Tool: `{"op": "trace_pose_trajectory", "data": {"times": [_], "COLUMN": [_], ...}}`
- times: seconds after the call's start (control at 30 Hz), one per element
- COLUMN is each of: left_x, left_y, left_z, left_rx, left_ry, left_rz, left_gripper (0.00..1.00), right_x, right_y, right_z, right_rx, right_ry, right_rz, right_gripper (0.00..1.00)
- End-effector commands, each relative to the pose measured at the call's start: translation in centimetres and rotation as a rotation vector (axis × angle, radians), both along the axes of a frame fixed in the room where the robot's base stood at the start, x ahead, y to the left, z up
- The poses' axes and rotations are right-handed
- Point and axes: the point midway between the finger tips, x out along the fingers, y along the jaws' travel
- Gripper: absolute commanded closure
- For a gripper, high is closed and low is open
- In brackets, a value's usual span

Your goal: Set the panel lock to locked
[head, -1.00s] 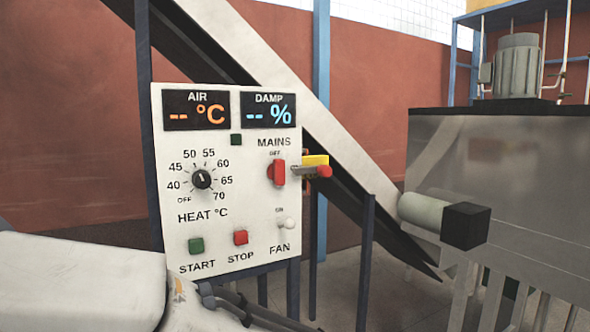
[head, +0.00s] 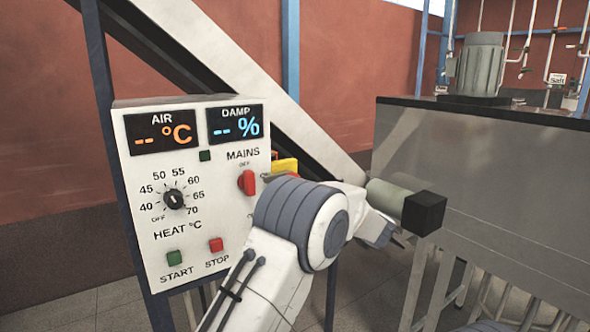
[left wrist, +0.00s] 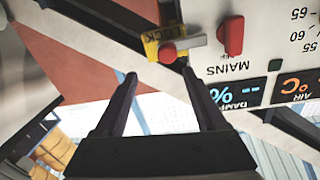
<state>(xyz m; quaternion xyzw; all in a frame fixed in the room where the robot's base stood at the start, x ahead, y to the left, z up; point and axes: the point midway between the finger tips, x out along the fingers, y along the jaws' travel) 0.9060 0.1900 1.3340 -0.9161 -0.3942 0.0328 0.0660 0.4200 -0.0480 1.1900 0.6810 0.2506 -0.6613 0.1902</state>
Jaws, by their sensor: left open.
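The panel lock, a yellow block (left wrist: 152,42) marked LOCK with a red knob (left wrist: 168,53) and a short grey bar (left wrist: 190,42), sits at the panel's edge beside the red MAINS handle (left wrist: 233,36). In the head view, part of the yellow block (head: 285,165) shows beside the panel (head: 205,180); my left arm covers the rest. My left gripper (left wrist: 159,75) is open, its two fingers apart and empty, with the lock just beyond the tips. The knob appears between the finger lines. I cannot tell whether anything touches. My right gripper is out of view.
The panel also carries a heat dial (head: 174,199), a green START button (head: 173,258) and a red STOP button (head: 216,245). A grey cylinder with a black end block (head: 424,213) juts out from the metal tank (head: 480,170) on the right.

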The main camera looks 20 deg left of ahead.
Motion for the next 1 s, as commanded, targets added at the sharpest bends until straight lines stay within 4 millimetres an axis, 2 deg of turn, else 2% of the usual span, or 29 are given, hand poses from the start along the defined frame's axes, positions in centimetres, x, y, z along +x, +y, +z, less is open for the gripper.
{"op": "trace_pose_trajectory", "data": {"times": [0.17, 0.6, 0.8, 1.0], "left_x": [0.4, 5.3, 6.4, 6.5], "left_y": [1.9, 7.6, 8.7, 8.8], "left_z": [0.2, 0.3, 0.1, 0.0], "left_rx": [0.014, 0.013, 0.012, 0.013], "left_ry": [0.004, 0.002, 0.003, 0.002], "left_rz": [0.055, 0.051, 0.048, 0.047], "left_gripper": [0.27, 0.27, 0.27, 0.27], "right_x": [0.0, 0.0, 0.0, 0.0], "right_y": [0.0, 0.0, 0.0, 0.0], "right_z": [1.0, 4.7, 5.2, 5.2], "right_rx": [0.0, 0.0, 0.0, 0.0], "right_ry": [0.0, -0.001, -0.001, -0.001], "right_rz": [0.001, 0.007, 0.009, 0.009], "right_gripper": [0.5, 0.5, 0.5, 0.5]}}
